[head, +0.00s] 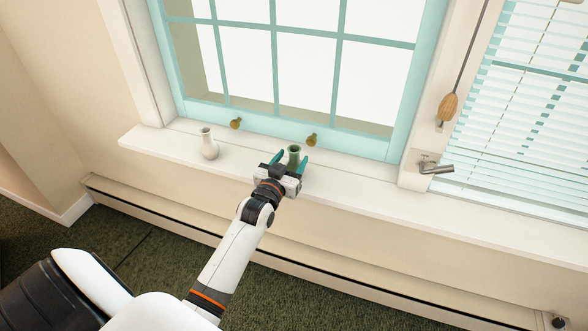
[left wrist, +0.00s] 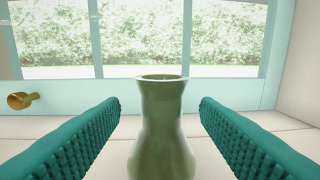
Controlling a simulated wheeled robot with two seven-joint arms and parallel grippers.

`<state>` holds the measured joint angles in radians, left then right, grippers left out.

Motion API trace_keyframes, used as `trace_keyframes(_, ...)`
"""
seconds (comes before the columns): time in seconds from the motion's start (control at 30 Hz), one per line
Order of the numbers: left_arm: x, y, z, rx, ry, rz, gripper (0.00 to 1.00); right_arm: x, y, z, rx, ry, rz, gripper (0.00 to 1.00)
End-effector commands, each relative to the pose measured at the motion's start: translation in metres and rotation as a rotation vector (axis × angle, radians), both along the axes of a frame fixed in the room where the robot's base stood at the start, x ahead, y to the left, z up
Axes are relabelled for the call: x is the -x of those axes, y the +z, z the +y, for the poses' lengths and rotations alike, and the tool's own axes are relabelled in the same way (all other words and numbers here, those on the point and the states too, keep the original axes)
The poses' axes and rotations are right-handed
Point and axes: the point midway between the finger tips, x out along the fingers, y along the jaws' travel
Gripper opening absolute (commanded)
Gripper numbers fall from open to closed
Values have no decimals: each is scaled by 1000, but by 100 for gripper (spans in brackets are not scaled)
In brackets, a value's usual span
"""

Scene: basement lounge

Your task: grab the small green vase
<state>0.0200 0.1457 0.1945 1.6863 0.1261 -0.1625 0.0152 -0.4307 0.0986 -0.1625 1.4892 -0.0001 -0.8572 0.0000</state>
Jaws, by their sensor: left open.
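The small green vase (head: 294,152) stands upright on the window sill in the head view. In the left wrist view the green vase (left wrist: 161,130) is in the middle, with its flared rim up and its base cut off by the lower edge. My left gripper (head: 291,158) is open around the vase, one teal finger on each side. In the left wrist view the left gripper's fingers (left wrist: 160,116) show a gap to the vase on both sides. The vase's lower part is hidden by the gripper in the head view. My right gripper is not in view.
A white vase (head: 209,145) stands on the sill (head: 365,188) to the left. Two brass knobs (head: 311,140) (head: 236,123) are on the teal window frame behind. A metal crank (head: 436,168) and a hanging wooden pull (head: 448,107) are at the right. The sill right of the gripper is clear.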

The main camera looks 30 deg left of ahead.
Motion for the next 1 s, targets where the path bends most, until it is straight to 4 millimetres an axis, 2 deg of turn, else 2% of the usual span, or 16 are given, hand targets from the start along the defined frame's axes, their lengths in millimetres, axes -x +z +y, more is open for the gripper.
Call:
trace_keyframes(0.1, -20, 1, 3, -1, 0, -3, 57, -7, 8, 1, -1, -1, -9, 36)
trace_keyframes(0.23, -35, 1, 5, -1, 0, -2, 57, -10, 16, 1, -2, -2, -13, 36)
trace_keyframes(0.53, -39, 1, 6, -1, -1, 0, 57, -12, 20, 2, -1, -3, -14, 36)
trace_keyframes(0.83, -39, 1, 6, -1, -1, 0, 7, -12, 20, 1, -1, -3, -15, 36)
trace_keyframes(1.0, -39, 2, 6, -1, -1, -2, 6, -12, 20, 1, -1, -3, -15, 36)
